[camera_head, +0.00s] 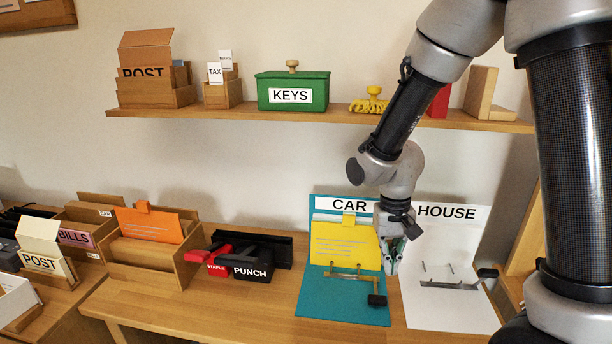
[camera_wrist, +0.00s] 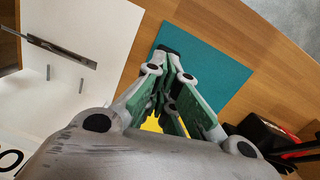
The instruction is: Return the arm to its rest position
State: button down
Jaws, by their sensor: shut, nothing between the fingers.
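My gripper (camera_head: 393,262) hangs from my arm over the wooden desk, at the right edge of the teal CAR folder (camera_head: 315,297). Its fingers are shut with nothing between them, and they show close up in the wrist view (camera_wrist: 172,78). A yellow sheet with a tab (camera_head: 342,245) stands on the teal folder, just left of my gripper. In the wrist view only a bit of yellow shows behind the fingers. My arm is bent downward, reaching in front of the shelf.
The white HOUSE folder (camera_head: 440,308) lies open to the right, with upright metal prongs. Left of the teal folder are the black punch (camera_head: 252,265) and red stapler (camera_head: 215,262). Above, the shelf (camera_head: 230,118) holds a green KEYS box (camera_head: 310,77) and a yellow object (camera_head: 368,103) near my arm.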

jog(key=s+d+r+t, duration=0.2)
jog(key=s+d+r, duration=0.5)
jog(key=r, duration=0.4)
jog(key=s+d+r+t, duration=0.3)
jog(key=s+d+r, duration=0.4)
jog(key=r, duration=0.3)
jog(key=shift+d+r, duration=0.4)
